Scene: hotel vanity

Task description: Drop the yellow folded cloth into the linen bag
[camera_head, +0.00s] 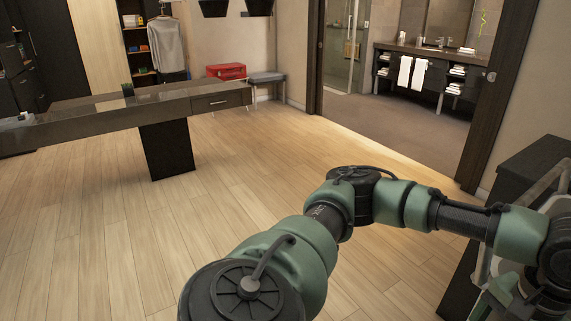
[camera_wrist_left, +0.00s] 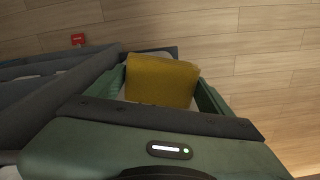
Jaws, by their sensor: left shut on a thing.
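The yellow folded cloth (camera_wrist_left: 160,80) shows in the left wrist view, between the two green fingers of my left gripper (camera_wrist_left: 162,92). My left gripper is shut on it. The cloth sticks out beyond the fingertips, with wood floor behind it. I cannot identify the linen bag in either view. My right gripper is not in view.
A long desk (camera_head: 95,114) stands at the left. A red case (camera_head: 226,71) and a grey bench (camera_head: 267,77) are by the back wall. A dark cabinet (camera_head: 528,165) stands at the right. Wood floor (camera_head: 120,250) is open in the middle. A doorway leads to a bathroom vanity (camera_head: 420,57).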

